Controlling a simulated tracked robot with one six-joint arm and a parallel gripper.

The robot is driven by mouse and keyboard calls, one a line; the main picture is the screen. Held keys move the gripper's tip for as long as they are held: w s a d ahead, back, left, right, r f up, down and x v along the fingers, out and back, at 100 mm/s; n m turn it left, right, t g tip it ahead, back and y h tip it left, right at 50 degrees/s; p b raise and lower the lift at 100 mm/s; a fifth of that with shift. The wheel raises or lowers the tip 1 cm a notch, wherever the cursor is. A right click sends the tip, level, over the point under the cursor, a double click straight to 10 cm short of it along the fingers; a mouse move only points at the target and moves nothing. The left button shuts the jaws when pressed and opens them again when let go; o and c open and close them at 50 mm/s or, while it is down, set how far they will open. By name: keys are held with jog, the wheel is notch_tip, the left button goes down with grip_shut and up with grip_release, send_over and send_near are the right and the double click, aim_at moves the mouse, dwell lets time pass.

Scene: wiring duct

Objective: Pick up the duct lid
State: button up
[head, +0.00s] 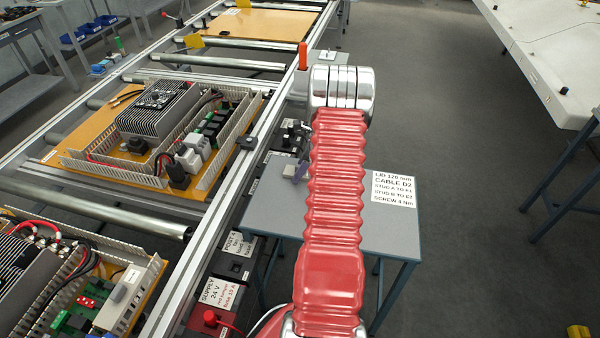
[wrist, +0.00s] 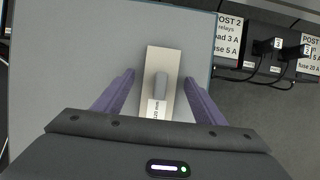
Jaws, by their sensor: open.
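The duct lid (wrist: 163,58) is a flat beige strip lying on the grey side table (wrist: 75,60). It has a grey raised grip (wrist: 160,84) in its middle and a white label near its lower end in the wrist view. My gripper (wrist: 159,76) is open, with one purple finger on each side of the lid and a gap to it on both sides.
A white instruction card (head: 393,188) lies on the table's right part. The roller conveyor (head: 110,213) with a wiring panel (head: 165,140) stands left of the table. POST 2 signs and black plugs (wrist: 294,50) are beside the table edge.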

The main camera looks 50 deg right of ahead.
jog(key=shift+c, duration=0.3)
jog(key=c, duration=1)
jog(key=shift+r, duration=0.1)
notch_tip(320, 180, up, 10)
jog(key=shift+f, duration=0.1)
dwell(0.7)
